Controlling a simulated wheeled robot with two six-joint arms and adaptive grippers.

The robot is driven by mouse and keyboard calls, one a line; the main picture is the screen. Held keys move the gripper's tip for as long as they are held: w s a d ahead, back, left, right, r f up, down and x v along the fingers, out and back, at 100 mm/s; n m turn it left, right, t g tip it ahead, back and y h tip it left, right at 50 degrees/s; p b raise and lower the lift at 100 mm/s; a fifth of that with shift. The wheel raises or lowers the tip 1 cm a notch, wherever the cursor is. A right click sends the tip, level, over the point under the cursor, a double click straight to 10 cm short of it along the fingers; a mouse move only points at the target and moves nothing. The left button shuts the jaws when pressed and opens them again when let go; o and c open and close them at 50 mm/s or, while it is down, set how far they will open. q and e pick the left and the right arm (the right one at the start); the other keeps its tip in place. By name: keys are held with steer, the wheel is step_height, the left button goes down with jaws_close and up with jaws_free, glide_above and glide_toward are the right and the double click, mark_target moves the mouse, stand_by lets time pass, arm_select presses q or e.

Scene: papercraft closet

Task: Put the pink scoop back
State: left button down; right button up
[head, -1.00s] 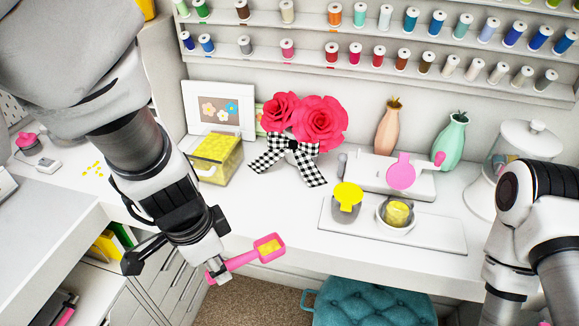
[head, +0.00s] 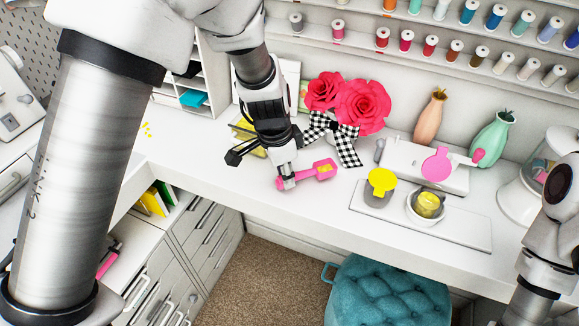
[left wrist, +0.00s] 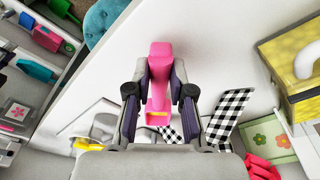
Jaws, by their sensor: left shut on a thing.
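The pink scoop (head: 312,172) is in my left gripper (head: 284,181), held by its handle end over the white desk (head: 235,185). The head of the scoop points right in the head view and has yellow bits in it. In the left wrist view the pink scoop (left wrist: 160,62) is between the two fingers of my left gripper (left wrist: 159,105), which are shut on it. I cannot tell whether the scoop touches the desk. My right arm shows at the right edge of the head view, but its gripper is out of view.
A yellow box (left wrist: 292,75) stands beside my left gripper, partly hidden in the head view. Red paper flowers (head: 358,105) with a checked ribbon (head: 347,148) stand close behind the scoop. The front desk strip is clear.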

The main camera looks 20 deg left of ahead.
arm_select(q)
steer(key=shift+f, duration=0.8)
steer(key=shift+w+f, duration=0.2)
steer(key=shift+f, duration=0.05)
steer(key=shift+s+f, duration=0.1)
steer(key=shift+s, duration=0.1)
steer(key=c, duration=1.3)
jaws_free()
steer(key=shift+o, duration=1.4)
steer(key=shift+w, duration=0.1)
steer(key=shift+r, duration=0.3)
step_height(320, 180, up, 12)
steer(key=s+a, duration=0.1)
steer(key=shift+a+f, duration=0.15)
steer(key=shift+s, duration=0.1)
